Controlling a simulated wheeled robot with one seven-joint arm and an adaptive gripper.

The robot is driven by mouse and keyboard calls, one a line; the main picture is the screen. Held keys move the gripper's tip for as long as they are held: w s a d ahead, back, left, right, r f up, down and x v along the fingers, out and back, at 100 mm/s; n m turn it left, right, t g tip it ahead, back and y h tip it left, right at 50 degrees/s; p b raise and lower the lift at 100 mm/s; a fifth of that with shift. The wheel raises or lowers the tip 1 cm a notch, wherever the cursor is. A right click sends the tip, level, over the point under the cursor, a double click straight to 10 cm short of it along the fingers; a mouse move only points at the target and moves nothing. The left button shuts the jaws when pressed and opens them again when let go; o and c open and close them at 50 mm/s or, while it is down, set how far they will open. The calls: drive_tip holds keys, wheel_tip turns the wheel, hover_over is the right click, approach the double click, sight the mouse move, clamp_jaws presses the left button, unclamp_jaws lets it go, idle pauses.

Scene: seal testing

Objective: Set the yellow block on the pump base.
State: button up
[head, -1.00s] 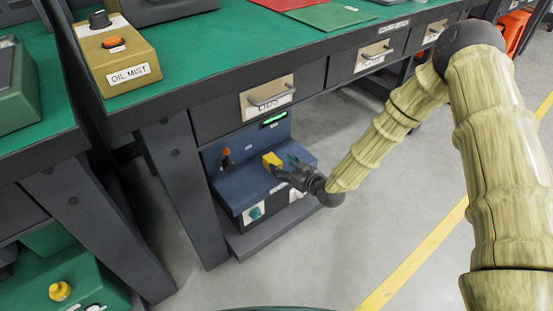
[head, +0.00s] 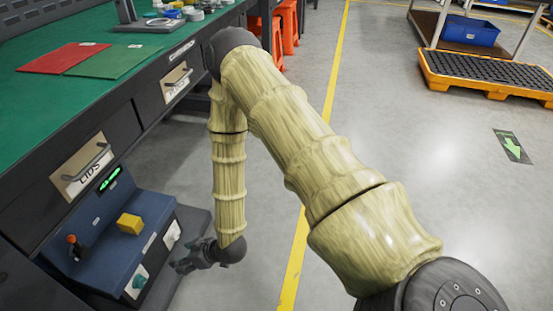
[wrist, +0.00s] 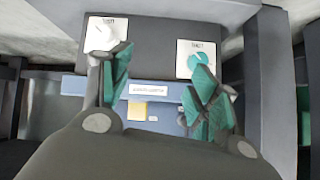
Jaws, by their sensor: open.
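The yellow block (head: 130,223) rests on the blue top of the pump base (head: 152,207), a low unit with a dark front under the bench. It also shows in the wrist view (wrist: 138,112), partly hidden behind my gripper. My gripper (head: 184,266) is open and empty, in front of the unit's knob side and apart from the block. In the wrist view its teal-padded fingers (wrist: 160,92) are spread wide, with nothing between them. The unit's front has a teal knob (head: 139,281) and a pale knob (head: 172,236).
An orange-tipped lever (head: 72,241) stands on the unit, left of the block. A drawer labelled LIDS (head: 85,168) hangs above. The green-topped bench (head: 95,95) overhangs the unit. Open grey floor lies to the right, with a yellow line (head: 295,255).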

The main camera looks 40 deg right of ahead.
drive_tip(key=s+d+f+m+g+h, duration=0.1)
drive_tip(key=s+d, duration=0.3)
drive_tip(key=s, duration=0.6)
drive_tip(key=s+d+f+m+g+h, duration=0.2)
drive_tip(key=s+d+f+g+h, duration=0.1)
drive_tip(key=s, duration=0.7)
drive_tip(key=s+d+f+m+g+h, duration=0.2)
drive_tip(key=s+d+g, duration=0.2)
drive_tip(key=s, duration=0.7)
drive_tip(key=shift+d, duration=0.95)
drive_tip(key=shift+w, duration=0.1)
